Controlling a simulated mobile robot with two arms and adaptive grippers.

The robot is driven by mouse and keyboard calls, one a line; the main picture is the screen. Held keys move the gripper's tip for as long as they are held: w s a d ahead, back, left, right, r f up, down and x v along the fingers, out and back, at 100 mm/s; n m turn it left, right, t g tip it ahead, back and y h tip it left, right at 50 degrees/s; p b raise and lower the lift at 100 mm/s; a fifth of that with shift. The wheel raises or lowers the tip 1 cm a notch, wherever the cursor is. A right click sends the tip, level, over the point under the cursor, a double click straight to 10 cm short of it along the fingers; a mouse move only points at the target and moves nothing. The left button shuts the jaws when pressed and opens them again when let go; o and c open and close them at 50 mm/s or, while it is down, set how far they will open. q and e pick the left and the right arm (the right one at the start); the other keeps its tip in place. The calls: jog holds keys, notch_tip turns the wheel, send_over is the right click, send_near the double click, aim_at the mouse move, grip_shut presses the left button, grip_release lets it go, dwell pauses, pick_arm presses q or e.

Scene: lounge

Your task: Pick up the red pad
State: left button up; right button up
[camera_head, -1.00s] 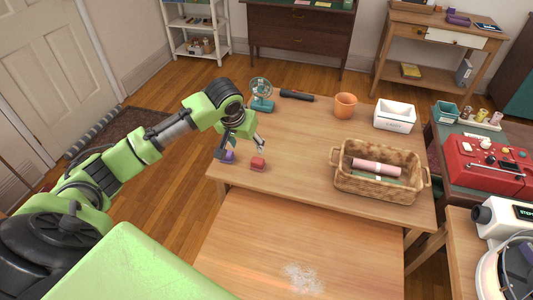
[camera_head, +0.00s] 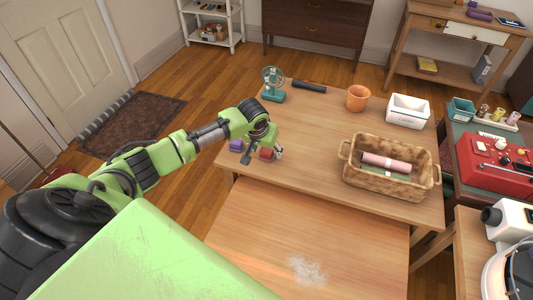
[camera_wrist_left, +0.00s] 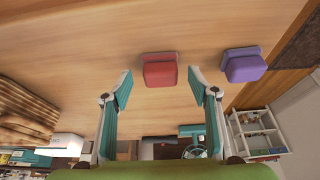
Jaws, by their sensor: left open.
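The red pad (camera_head: 267,154) is a small red block on the wooden table, near its left front corner. In the left wrist view the red pad (camera_wrist_left: 160,71) lies between and just beyond the fingertips. My left gripper (camera_head: 262,153) is open and empty, low at the red pad, and hides part of it in the head view. Its two teal-lined fingers (camera_wrist_left: 158,80) stand apart on either side in the wrist view. A purple pad (camera_head: 236,146) sits left of the red one; it also shows outside the fingers in the wrist view (camera_wrist_left: 243,67). My right gripper is not in view.
A wicker basket (camera_head: 392,192) with a pink roll stands at the table's right. A teal fan (camera_head: 273,86), a black cylinder (camera_head: 309,86), an orange pot (camera_head: 357,98) and a white box (camera_head: 407,111) line the back. The table's middle is clear.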

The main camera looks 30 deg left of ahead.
pick_arm(q)
jog(key=shift+x, duration=0.85)
jog(key=shift+a+r, duration=0.1)
jog(key=shift+c, duration=0.3)
jog(key=c, duration=1)
jog(key=shift+c, duration=0.2)
